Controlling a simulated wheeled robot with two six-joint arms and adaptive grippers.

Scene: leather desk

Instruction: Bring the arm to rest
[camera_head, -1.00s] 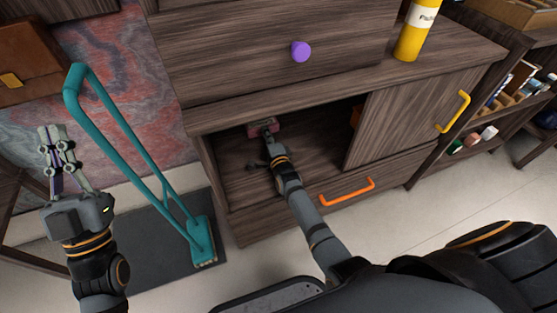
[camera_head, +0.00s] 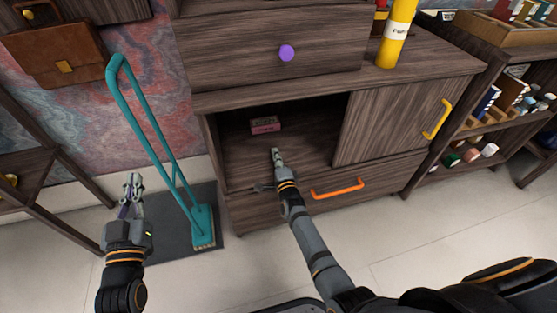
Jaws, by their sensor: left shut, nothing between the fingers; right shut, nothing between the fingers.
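My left gripper (camera_head: 131,190) points up, shut and empty, over the floor in front of the dark mat at the left. My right arm reaches up from the bottom toward the cabinet (camera_head: 270,97). My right gripper (camera_head: 276,153) is shut and empty at the cabinet's open compartment. A small pinkish-red box (camera_head: 265,125) sits inside the compartment, beyond the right gripper and apart from it.
A teal upright handle tool (camera_head: 160,140) stands on the dark mat (camera_head: 178,240) beside my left gripper. The cabinet has a sliding door (camera_head: 390,125), an orange-handled drawer (camera_head: 337,189) and a yellow bottle (camera_head: 396,35) on top. Pale floor (camera_head: 420,235) is clear at the front right.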

